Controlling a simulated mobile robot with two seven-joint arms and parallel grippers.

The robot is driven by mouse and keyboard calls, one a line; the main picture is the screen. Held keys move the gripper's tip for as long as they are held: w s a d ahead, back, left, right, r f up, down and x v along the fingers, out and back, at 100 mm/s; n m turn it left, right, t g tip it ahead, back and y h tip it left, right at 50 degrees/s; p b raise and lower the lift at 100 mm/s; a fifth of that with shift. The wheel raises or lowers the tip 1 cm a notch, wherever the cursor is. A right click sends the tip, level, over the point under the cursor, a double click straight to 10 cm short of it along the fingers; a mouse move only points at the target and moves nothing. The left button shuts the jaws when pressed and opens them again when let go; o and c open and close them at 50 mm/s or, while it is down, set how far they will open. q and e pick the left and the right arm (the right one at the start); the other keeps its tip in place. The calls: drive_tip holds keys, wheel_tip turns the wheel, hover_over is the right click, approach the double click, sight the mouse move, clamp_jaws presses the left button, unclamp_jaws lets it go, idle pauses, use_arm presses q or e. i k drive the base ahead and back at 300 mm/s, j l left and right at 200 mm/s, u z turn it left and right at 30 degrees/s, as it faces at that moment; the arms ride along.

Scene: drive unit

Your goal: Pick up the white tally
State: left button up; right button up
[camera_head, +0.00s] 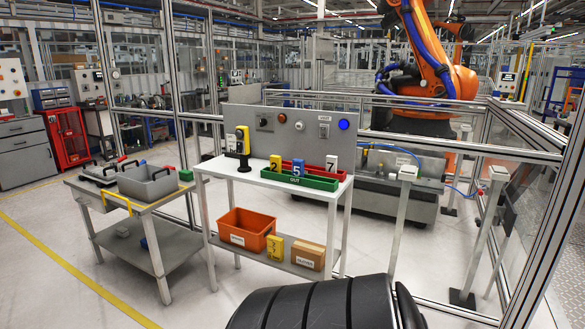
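A white tally (332,164) with a dark 7-like mark stands upright at the right end of the green tray (320,182) on the white table. A blue tally (297,169) marked 5 and a yellow tally (275,163) marked 2 stand to its left. The lower part of the white tally is hidden by the tray. Neither of my grippers is in view.
The white table (218,172) has a grey back panel (290,127) with buttons. On its lower shelf are an orange bin (247,229), a yellow block (275,247) and a cardboard box (307,256). A cart (115,206) with grey bins stands left. Fence posts flank the right.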

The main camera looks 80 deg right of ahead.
sight(331, 162)
drive_tip(key=z, duration=2.95)
drive_tip(key=i+j+z, duration=0.1)
drive_tip(key=i, duration=0.5)
